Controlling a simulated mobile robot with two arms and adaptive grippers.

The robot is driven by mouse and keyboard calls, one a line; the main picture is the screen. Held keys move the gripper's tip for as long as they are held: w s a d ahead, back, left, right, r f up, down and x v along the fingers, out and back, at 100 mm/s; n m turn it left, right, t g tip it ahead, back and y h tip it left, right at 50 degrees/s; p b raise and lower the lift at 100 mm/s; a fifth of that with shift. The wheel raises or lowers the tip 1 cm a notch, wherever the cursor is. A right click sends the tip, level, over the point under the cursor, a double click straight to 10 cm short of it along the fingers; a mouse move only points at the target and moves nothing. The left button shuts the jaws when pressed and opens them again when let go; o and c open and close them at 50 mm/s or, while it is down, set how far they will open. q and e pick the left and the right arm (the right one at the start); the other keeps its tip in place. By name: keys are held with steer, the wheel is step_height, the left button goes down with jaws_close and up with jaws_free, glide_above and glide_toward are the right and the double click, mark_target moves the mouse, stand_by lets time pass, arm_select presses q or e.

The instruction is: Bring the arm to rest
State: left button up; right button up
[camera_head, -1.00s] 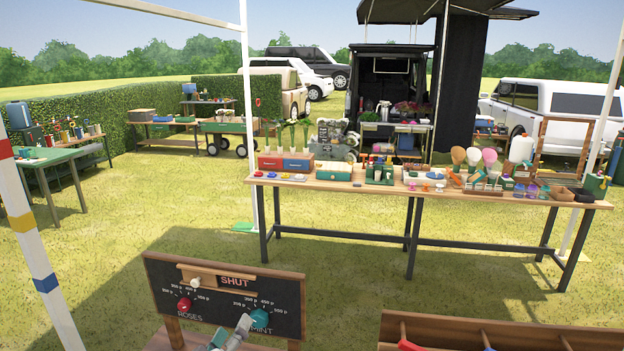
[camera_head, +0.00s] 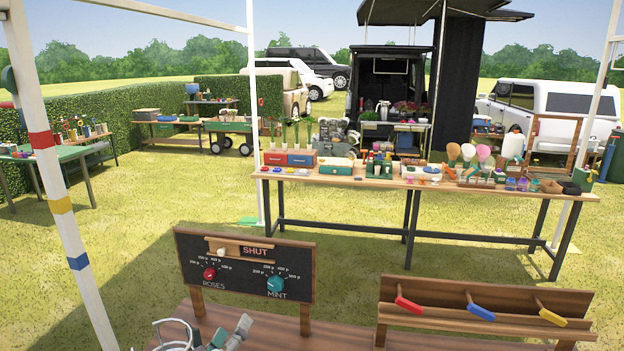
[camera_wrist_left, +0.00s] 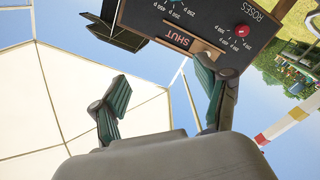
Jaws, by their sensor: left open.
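My left gripper (camera_head: 226,336) is low in the head view, in front of and below the price board (camera_head: 245,264). It is open and empty. In the left wrist view my left gripper (camera_wrist_left: 165,95) shows two spread fingers with green pads, and the board (camera_wrist_left: 160,22) is beyond them. The black board carries a SHUT sign (camera_head: 255,251), a red ROSES knob (camera_head: 209,273) and a teal MINT knob (camera_head: 275,284). The gripper is apart from both knobs. My right gripper does not show.
A wooden rack with red (camera_head: 409,305), blue (camera_head: 480,312) and yellow (camera_head: 552,317) handles stands to the right of the board. A long table (camera_head: 330,180) with many goods is behind. A white post (camera_head: 62,200) rises at left. Grass lies between.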

arm_select(q)
steer(key=s+f+m+g, duration=0.3)
steer(key=s+f+g, duration=0.15)
steer(key=s, duration=0.35)
steer(key=s+f+m+g, duration=0.2)
steer(key=s+f+g, duration=0.1)
steer(key=s+f, duration=0.35)
steer(key=s+a+f+m+g+y, duration=0.1)
steer(key=s+a+m+g+y, duration=0.15)
steer(key=s, duration=0.75)
steer(key=s+a+f+m+g+y, duration=0.15)
steer(key=s+g, duration=0.25)
steer(key=s, duration=0.7)
step_height(320, 180, down, 34)
steer(key=s+g+b, duration=0.1)
steer(key=s+b, duration=0.1)
steer(key=b, duration=0.4)
steer(key=s+a+f+g+b, duration=0.1)
steer(key=s+f+b, duration=0.3)
steer(key=s+f, duration=1.1)
step_height(320, 180, down, 4)
steer(key=shift+s+a+r+n+g+h, duration=0.2)
steer(key=shift+s+a+n+g+h, duration=0.1)
steer(key=shift+a, duration=0.55)
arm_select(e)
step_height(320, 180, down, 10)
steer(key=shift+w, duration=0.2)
